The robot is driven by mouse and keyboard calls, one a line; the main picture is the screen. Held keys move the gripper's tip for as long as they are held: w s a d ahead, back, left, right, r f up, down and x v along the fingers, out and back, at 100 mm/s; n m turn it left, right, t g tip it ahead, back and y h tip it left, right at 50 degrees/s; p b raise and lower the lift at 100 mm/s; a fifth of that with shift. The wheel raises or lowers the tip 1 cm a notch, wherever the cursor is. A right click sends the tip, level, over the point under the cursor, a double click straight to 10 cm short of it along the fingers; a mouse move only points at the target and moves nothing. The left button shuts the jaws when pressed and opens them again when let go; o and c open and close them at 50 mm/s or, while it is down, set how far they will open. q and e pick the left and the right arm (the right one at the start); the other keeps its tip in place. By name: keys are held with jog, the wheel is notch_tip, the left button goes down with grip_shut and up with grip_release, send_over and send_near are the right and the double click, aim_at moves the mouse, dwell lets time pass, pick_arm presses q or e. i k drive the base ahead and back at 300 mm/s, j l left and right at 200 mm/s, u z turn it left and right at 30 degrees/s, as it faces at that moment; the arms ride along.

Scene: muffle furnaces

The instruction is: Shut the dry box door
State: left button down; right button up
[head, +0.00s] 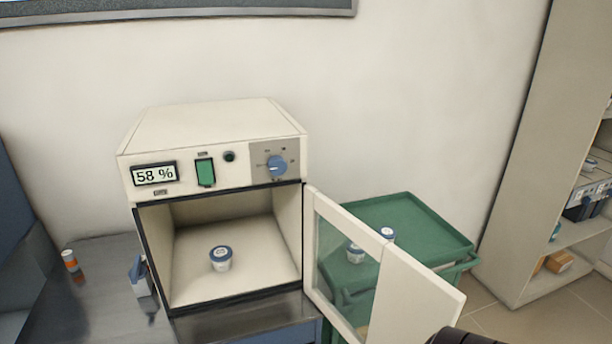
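The dry box (215,150) is a cream cabinet on a metal bench, with a display reading 58 %, a green switch and a blue knob. Its door (435,300), a cream frame with a glass pane, is hinged at the right side of the opening and stands wide open, swung out toward me. A small white cup with a blue lid (221,259) stands inside on the floor of the chamber. A dark rounded part shows at the bottom edge near the door's free end; I cannot tell what part it is. Neither gripper's fingers can be seen.
A green cart (425,225) stands behind the door, with lidded cups on it, one seen through the glass. An orange-and-white bottle (70,261) and a small blue-and-white item (140,277) are on the bench (100,305) at left. A shelf unit (525,170) stands at right.

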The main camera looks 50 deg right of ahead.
aim_at(412, 303)
jog(key=k+l, duration=0.1)
jog(key=l, duration=0.5)
jog(key=k+l, duration=0.1)
jog(key=l, duration=1.05)
jog(key=k+l, duration=0.15)
jog(key=l, duration=0.45)
